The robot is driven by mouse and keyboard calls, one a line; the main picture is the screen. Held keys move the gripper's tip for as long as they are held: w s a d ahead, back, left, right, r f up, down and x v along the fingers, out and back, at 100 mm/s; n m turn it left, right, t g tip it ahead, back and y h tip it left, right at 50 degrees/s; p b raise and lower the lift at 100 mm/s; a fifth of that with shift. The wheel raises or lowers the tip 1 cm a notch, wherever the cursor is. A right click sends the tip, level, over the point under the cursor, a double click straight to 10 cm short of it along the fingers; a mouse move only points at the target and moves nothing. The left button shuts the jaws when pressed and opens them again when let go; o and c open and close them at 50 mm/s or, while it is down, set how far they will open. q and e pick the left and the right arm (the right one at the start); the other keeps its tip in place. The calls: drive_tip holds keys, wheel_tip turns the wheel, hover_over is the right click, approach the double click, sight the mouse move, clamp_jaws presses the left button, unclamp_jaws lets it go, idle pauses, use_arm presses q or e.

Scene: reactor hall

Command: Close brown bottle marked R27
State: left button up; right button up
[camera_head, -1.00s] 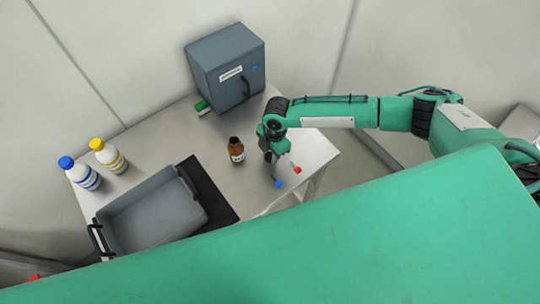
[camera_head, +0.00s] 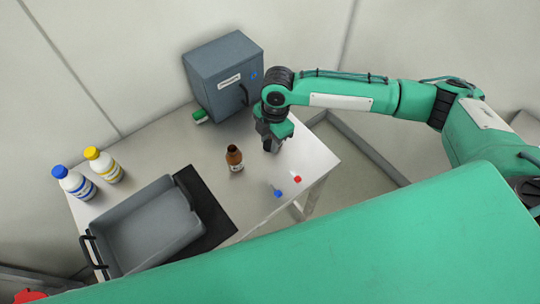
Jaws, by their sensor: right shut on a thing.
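The brown bottle (camera_head: 235,159) stands upright on the table, with a pale label on its front. Its neck is dark and shows no clear cap; the label's mark is too small to read. My right gripper (camera_head: 270,148) points down just to the right of the bottle, apart from it and above the table. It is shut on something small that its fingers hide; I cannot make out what. My left gripper is not in view.
A grey box (camera_head: 224,76) with a handle stands at the table's back, a green-topped item (camera_head: 200,116) beside it. Blue-capped (camera_head: 74,183) and yellow-capped (camera_head: 104,165) bottles stand left. A grey tray (camera_head: 150,185) lies in front. Small blue (camera_head: 278,193) and red-ended (camera_head: 297,179) items lie right.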

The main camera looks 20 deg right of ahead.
sight(270, 144)
wheel_tip(270, 144, up, 8)
drive_tip(key=shift+f+b, duration=0.1)
drive_tip(key=shift+b, duration=0.4)
